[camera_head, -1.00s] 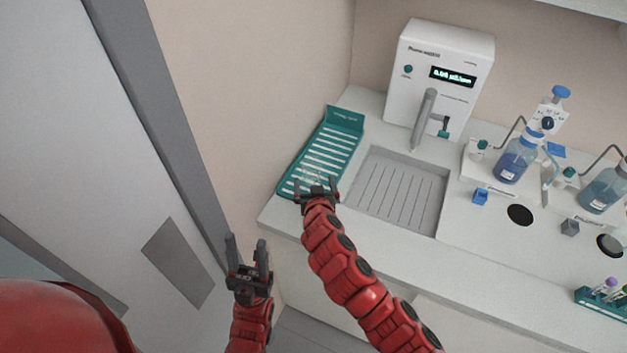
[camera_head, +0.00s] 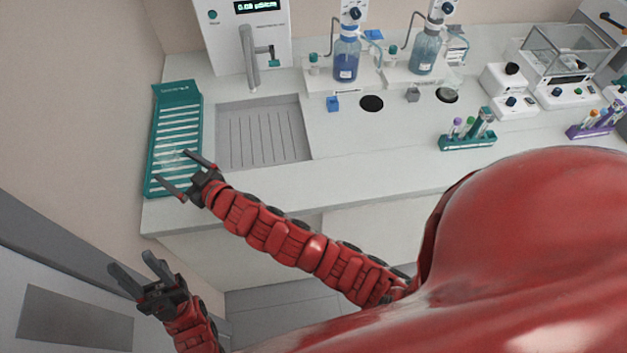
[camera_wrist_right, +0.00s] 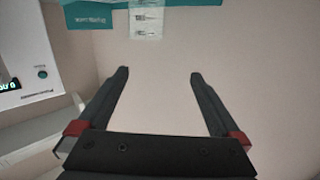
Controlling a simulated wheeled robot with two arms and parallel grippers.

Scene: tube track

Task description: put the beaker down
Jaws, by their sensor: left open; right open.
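A clear glass beaker (camera_head: 171,157) is on the teal drying rack (camera_head: 177,122) at the left end of the counter; it is faint in the head view. In the right wrist view the beaker (camera_wrist_right: 146,20) shows its printed marks at the top, in front of the teal rack's labelled end. My right gripper (camera_head: 171,167) is open over the front part of the rack. In its wrist view the fingers (camera_wrist_right: 158,74) are apart with nothing between them, and the beaker lies beyond their tips. My left gripper (camera_head: 129,262) is open and empty, in front of the counter at lower left.
A sink (camera_head: 262,135) lies right of the rack, below the white dispenser (camera_head: 245,40) with its tap. Bottles (camera_head: 346,60), tube racks (camera_head: 467,140) and a balance (camera_head: 565,65) stand further right. The wall is close on the rack's left.

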